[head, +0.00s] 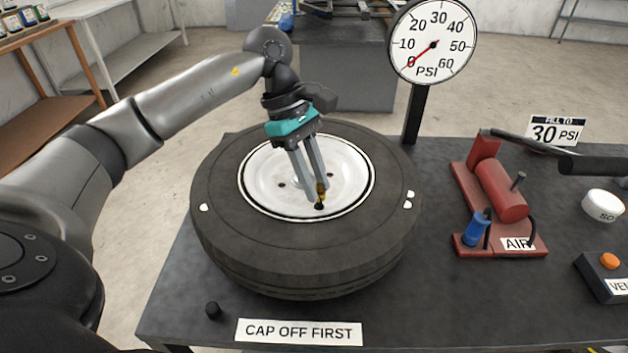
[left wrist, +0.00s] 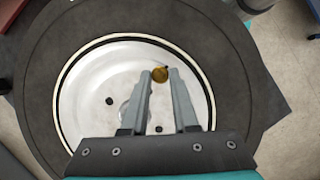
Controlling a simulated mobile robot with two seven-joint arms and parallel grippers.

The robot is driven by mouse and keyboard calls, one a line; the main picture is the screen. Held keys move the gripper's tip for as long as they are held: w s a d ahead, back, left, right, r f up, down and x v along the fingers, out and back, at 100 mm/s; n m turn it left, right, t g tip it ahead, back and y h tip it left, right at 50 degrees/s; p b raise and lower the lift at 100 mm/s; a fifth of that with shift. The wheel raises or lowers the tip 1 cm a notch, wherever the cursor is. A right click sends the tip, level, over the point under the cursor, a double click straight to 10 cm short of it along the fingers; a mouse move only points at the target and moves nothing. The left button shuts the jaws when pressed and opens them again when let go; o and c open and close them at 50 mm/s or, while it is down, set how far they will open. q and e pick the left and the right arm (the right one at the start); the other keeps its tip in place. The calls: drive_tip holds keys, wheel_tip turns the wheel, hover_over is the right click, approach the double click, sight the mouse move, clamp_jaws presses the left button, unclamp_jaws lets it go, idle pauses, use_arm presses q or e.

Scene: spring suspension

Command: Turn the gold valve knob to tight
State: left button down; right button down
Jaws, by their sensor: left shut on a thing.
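The gold valve knob (head: 321,189) is on the valve stem near the front inner rim of the tire's white wheel (head: 262,192). It also shows as a round gold disc (left wrist: 160,74) in the left wrist view. My left gripper (head: 316,192) points down from above, its two grey fingers shut on the gold knob, one on each side. The black base of the stem (head: 319,206) shows just below the fingertips. The fingers partly hide the knob. My right gripper is not in view.
The black tire (head: 300,258) lies flat on a dark table. A PSI gauge (head: 433,42) stands behind it, needle near 0. A red air pump (head: 500,190) is at right. A small black cap (head: 213,310) and a "CAP OFF FIRST" sign (head: 302,332) lie in front.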

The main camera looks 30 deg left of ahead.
use_arm(q)
drive_tip(key=shift+w+m+g, duration=0.1)
drive_tip(key=shift+m+g, duration=0.2)
drive_tip(key=shift+m, duration=0.7)
drive_tip(key=c, duration=0.7)
unclamp_jaws()
drive_tip(key=p+v, duration=0.3)
drive_tip(key=v, duration=1.2)
drive_tip(key=shift+d+r+p, duration=0.1)
drive_tip(key=shift+r+p, duration=0.05)
drive_tip(key=shift+p, duration=0.2)
